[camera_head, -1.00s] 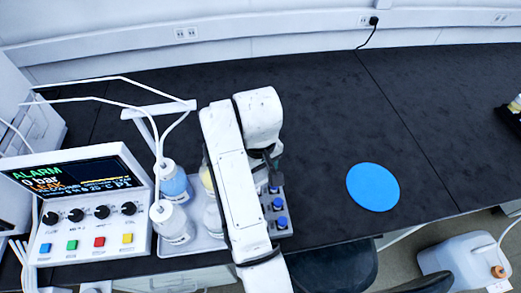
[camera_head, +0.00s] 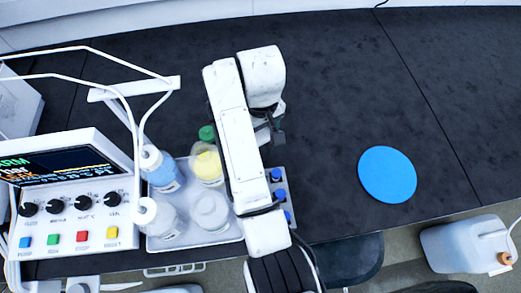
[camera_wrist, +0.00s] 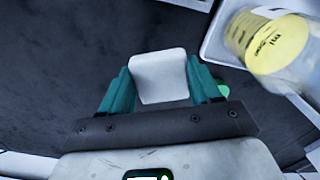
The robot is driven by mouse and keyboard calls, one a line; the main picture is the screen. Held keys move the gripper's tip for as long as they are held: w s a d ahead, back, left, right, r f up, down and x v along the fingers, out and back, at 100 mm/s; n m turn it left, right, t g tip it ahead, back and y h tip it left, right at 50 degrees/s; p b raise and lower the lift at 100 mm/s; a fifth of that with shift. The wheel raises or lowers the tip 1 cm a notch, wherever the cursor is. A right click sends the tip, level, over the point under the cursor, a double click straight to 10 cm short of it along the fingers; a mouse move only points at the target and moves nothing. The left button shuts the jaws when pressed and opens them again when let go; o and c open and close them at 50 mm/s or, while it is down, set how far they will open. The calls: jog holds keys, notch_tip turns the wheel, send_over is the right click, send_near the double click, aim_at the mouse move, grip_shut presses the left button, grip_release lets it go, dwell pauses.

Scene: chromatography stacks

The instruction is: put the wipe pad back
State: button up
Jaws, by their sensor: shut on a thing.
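A white, rounded-square wipe pad (camera_wrist: 160,76) sits between the two teal fingers of my gripper (camera_wrist: 162,88) in the wrist view. The fingers press on its left and right sides, and the dark bench shows beyond it. In the head view my arm hides most of the gripper, and I cannot make out the pad there. A round, flat blue disc (camera_head: 387,174) lies bare on the bench to the right of my arm.
Blue-capped vials (camera_head: 278,195) stand right of my arm. A control box (camera_head: 70,200) is at left. Bench between vials and disc is clear.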

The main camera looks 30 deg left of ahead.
notch_tip(320, 180, down, 10)
jog(key=shift+f, duration=0.1)
dwell(0.4)
jog(key=shift+f, duration=0.15)
jog(key=o, duration=1)
notch_tip(320, 180, up, 12)
jog(key=shift+r, duration=0.2)
